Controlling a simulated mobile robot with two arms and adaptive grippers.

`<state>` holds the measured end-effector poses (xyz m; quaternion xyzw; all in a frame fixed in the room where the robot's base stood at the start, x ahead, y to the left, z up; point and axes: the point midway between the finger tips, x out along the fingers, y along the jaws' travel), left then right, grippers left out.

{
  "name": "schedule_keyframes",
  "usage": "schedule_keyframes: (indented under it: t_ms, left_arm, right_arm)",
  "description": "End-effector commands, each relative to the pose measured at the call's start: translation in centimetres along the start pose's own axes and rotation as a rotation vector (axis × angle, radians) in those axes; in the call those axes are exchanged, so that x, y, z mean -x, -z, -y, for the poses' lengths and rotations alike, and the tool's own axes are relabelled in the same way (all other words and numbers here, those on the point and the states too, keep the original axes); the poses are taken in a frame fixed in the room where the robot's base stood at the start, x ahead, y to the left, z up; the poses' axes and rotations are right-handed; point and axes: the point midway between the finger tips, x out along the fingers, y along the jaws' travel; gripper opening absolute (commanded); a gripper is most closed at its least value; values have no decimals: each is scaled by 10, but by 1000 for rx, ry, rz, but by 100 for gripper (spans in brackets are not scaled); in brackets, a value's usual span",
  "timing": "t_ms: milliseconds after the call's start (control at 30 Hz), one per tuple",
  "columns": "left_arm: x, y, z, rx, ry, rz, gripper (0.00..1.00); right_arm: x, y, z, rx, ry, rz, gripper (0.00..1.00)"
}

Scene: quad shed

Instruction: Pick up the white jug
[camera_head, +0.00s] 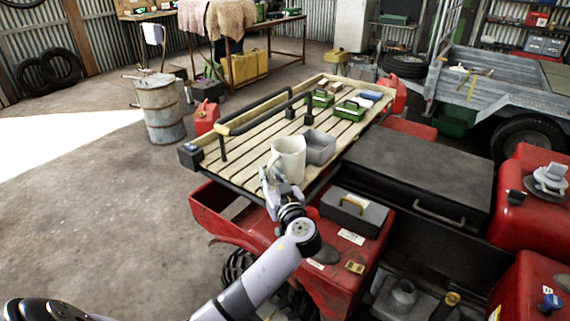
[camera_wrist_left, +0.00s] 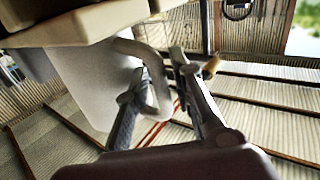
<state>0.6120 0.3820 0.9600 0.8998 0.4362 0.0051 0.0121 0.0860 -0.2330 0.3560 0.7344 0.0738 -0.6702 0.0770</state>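The white jug (camera_head: 289,157) stands upright on the slatted wooden rack (camera_head: 232,170) of the red quad, near the rack's front edge. My left gripper (camera_head: 268,178) is at the jug's near left side, by its handle. In the left wrist view the jug's body (camera_wrist_left: 88,85) fills the left, and its handle (camera_wrist_left: 162,88) lies between the fingers of my left gripper (camera_wrist_left: 165,72). One finger is inside the handle loop, the other outside; a gap shows beside the outer finger. My right gripper is not in view.
A grey open bin (camera_head: 320,148) stands close right of the jug. A black metal rail (camera_head: 265,118) runs along the rack behind it. Green boxes (camera_head: 345,111) lie farther back. A grey toolbox (camera_head: 352,212) sits in front of the rack.

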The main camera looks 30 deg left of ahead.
Motion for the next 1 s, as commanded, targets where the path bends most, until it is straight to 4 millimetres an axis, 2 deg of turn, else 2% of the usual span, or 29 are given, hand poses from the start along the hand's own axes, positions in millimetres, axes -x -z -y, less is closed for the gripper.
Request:
schedule_keyframes:
  t_ms: [167,500,1000]
  left_arm:
    - [0,-1,0,0,0,0,22]
    - [0,0,0,-1,0,0,0]
    - [1,0,0,-1,0,0,0]
  right_arm:
    - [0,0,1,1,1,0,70]
    - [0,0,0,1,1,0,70]
    - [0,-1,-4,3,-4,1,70]
